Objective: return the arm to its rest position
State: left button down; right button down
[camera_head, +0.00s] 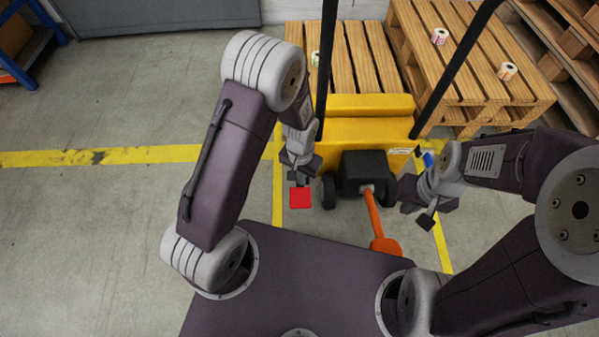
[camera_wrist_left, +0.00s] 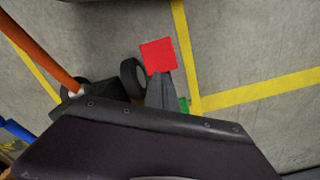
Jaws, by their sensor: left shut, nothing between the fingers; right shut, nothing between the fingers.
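My left gripper (camera_head: 299,182) hangs in front of the yellow pallet truck, above the floor. It is shut and empty. A flat red square (camera_head: 300,198) shows at its tip; I cannot tell whether it belongs to the gripper. In the left wrist view the grey gripper finger (camera_wrist_left: 160,92) points at the same red square (camera_wrist_left: 158,55), over bare floor. My right gripper (camera_head: 427,221) is shut and empty, to the right of the truck's orange handle. Both arms are bent, with the grippers ahead of my base.
The yellow pallet truck (camera_head: 370,105) with an orange handle (camera_head: 375,215) stands close ahead. Wooden pallets (camera_head: 455,60) behind it carry label rolls (camera_head: 439,36), (camera_head: 508,71). A blue rack (camera_head: 20,75) is at the far left. The floor on the left is clear.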

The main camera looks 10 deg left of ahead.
pick_arm(q)
jog(key=a+r+n+t+p, duration=0.1)
jog(key=a+r+p, duration=0.25)
jog(key=r, duration=0.75)
jog(key=a+r+n+t+p, duration=0.1)
jog(key=a+r+t+p, duration=0.2)
jog(key=r, duration=0.7)
jog(key=s+r+n+g+p, duration=0.1)
jog(key=s+r+g+p, duration=0.3)
jog(key=s, duration=0.5)
notch_tip(320, 180, up, 34)
jog(key=t+p, duration=0.1)
jog(key=p, duration=3.4)
jog(key=shift+w+a+r, duration=0.25)
jog(key=shift+w+a, duration=0.1)
